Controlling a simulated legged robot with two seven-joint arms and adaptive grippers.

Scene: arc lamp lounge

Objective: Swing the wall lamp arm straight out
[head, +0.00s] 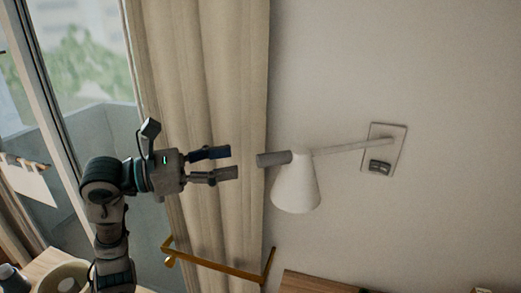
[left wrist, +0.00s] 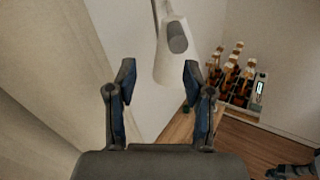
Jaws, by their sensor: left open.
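The wall lamp has a white cone shade (head: 297,185) and a pale arm (head: 345,147) running left from a wall plate (head: 384,148) with a dark switch on it. A grey cylindrical end piece (head: 273,159) sticks out left of the shade. My left gripper (head: 234,162) is open and empty, just left of the end piece, with a small gap between them. In the left wrist view, the lamp's grey end piece (left wrist: 177,37) and shade (left wrist: 172,65) show ahead, beyond and between the open fingertips (left wrist: 158,76). My right gripper does not show clearly.
A beige curtain (head: 205,80) hangs behind my left gripper, beside a window. A brass rail (head: 218,266) is below the gripper. In the left wrist view, a crate of bottles (left wrist: 240,95) stands on a wooden surface (left wrist: 178,137) at the right.

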